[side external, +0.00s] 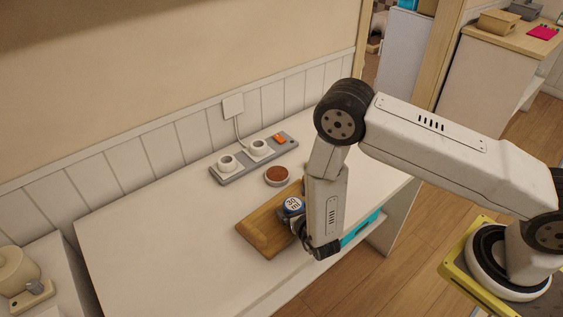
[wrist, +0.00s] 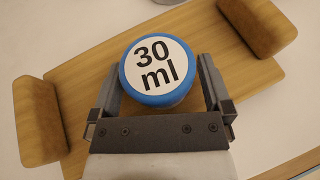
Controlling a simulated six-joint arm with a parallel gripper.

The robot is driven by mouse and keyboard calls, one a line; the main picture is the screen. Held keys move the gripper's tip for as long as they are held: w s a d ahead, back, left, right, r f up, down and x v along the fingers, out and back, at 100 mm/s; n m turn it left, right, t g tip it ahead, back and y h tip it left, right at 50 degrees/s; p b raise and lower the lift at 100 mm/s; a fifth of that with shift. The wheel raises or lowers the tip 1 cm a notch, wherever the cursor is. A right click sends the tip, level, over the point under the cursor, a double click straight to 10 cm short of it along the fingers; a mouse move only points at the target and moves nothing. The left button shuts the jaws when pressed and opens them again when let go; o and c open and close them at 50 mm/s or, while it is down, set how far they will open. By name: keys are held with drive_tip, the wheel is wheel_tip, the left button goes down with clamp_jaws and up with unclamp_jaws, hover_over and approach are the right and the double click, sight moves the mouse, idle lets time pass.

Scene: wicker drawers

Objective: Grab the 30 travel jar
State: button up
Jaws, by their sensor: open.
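The 30 travel jar (wrist: 157,66) has a blue rim and a white lid marked "30 ml". It stands on a wooden tray (wrist: 90,62) with raised end blocks. In the side external view the jar (side external: 293,205) is on the tray (side external: 258,238), partly hidden by my arm. My gripper (wrist: 160,80) is open, with one finger on each side of the jar in the wrist view. I cannot tell whether the fingers touch it. In the side external view my gripper is mostly hidden behind my arm.
A round dish with brown contents (side external: 277,175) sits behind the tray. A grey power strip (side external: 240,169) with white plugs and an orange switch lies near the wall. The white tabletop (side external: 160,240) is clear on the left. A turquoise item (side external: 360,229) shows below the table's front edge.

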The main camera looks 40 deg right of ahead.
sight(294, 205)
drive_tip(key=c, duration=1.1)
drive_tip(key=shift+r, duration=0.2)
drive_tip(key=shift+r, duration=4.85)
